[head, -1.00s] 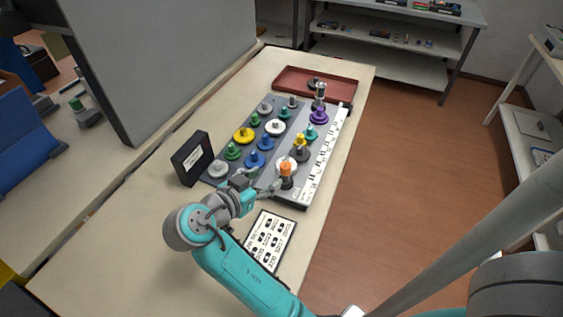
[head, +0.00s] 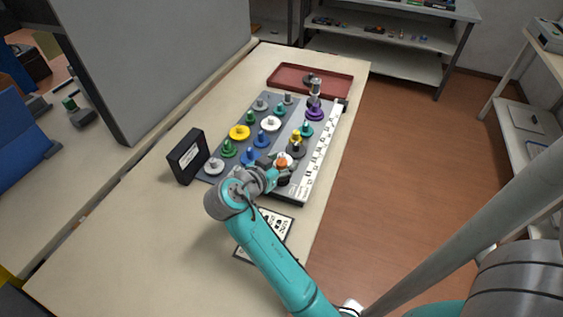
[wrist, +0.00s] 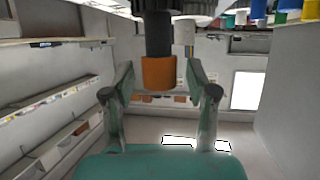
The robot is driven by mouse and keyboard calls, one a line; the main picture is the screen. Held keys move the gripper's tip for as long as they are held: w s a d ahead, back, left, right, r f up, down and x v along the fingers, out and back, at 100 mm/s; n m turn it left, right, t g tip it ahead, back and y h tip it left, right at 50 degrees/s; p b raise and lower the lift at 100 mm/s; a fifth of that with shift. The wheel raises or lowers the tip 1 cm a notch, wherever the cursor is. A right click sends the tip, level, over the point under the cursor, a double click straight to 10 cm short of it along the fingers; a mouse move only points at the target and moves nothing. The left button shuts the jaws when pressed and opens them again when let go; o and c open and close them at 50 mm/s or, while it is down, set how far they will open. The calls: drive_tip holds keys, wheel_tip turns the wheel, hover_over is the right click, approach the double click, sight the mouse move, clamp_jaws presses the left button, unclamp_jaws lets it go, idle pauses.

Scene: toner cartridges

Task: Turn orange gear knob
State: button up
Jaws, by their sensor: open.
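The orange gear knob (head: 282,160) stands at the near right end of the gear board (head: 290,197), on a gear that my arm partly hides. In the wrist view the orange knob (wrist: 158,73) sits on a dark shaft, between and slightly beyond the tips of my two fingers. My gripper (wrist: 160,85) is open, with a finger on each side of the knob and a visible gap to each. In the head view my gripper (head: 273,166) is right at the knob, its fingertips hard to make out.
Several coloured gears, such as a yellow one (head: 240,132) and a purple one (head: 314,111), stand on the board. A red tray (head: 290,82) is at the far end. A black box (head: 187,157) stands at left, and a printed card (head: 272,232) lies in front, partly under my arm.

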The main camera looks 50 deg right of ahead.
clamp_jaws()
drive_tip(key=shift+t, duration=0.3)
drive_tip(key=n+t+y, duration=0.1)
drive_tip(key=n+t, duration=0.2)
drive_tip(key=shift+s+n+t, duration=0.15)
drive_tip(key=shift+n+t, duration=0.15)
drive_tip(key=shift+n, duration=0.1)
drive_tip(key=n+t+y, duration=0.3)
drive_tip(key=n+t, duration=0.1)
drive_tip(key=shift+d+n+t+y, duration=0.1)
drive_tip(key=shift+n+t+y, duration=0.2)
drive_tip(key=shift+n+y, duration=0.1)
drive_tip(key=n+t+y, duration=0.2)
drive_tip(key=n+y, duration=0.2)
drive_tip(key=shift+r, duration=0.1)
drive_tip(key=shift+n+t+y, duration=0.4)
drive_tip(key=shift+n+y, duration=1.5)
drive_tip(key=shift+y, duration=0.4)
drive_tip(key=shift+n+y, duration=0.3)
drive_tip(key=shift+y, duration=0.1)
